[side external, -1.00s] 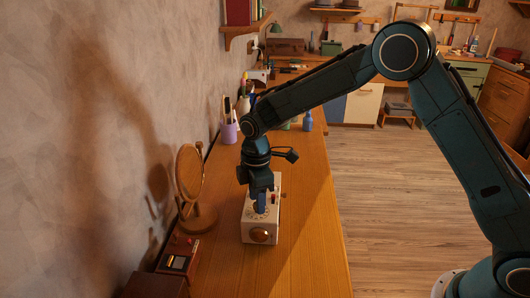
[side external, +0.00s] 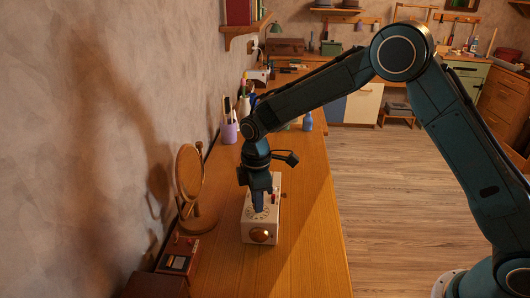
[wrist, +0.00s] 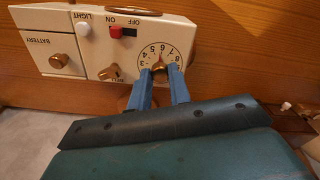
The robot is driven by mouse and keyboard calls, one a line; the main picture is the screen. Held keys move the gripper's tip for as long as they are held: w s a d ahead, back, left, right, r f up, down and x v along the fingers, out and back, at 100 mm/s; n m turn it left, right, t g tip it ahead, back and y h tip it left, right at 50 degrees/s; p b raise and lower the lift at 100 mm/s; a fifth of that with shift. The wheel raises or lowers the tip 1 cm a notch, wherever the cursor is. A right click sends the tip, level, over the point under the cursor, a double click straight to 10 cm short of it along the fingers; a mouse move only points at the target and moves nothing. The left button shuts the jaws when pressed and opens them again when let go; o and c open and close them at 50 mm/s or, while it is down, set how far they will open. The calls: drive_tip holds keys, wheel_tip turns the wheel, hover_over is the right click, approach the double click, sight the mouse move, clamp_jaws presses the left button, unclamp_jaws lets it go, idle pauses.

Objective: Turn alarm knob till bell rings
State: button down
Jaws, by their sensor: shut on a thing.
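The alarm box (side external: 262,222) is cream-white and stands on the wooden desk. In the wrist view its top (wrist: 92,48) carries a round numbered dial (wrist: 166,47) with a brass knob (wrist: 159,66) at its centre. My gripper (side external: 259,208) reaches down onto the box. In the wrist view its two blue fingers (wrist: 159,76) are shut on the knob, one on each side. They hide part of the knob and the dial's lower edge. A copper-coloured dome (side external: 261,236), perhaps the bell, sits on the box's near face.
Beside the dial are a smaller brass knob (wrist: 110,73), a red switch (wrist: 116,31), a white button (wrist: 85,29) and a battery-side knob (wrist: 58,60). A round wooden mirror (side external: 190,173) and a brown-red box (side external: 178,257) stand left. The desk right of the alarm box is clear.

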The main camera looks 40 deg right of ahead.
drive_tip(key=shift+m, duration=0.6)
drive_tip(key=c, duration=1.3)
unclamp_jaws()
wheel_tip(320, 180, up, 14)
drive_tip(key=shift+f, duration=0.1)
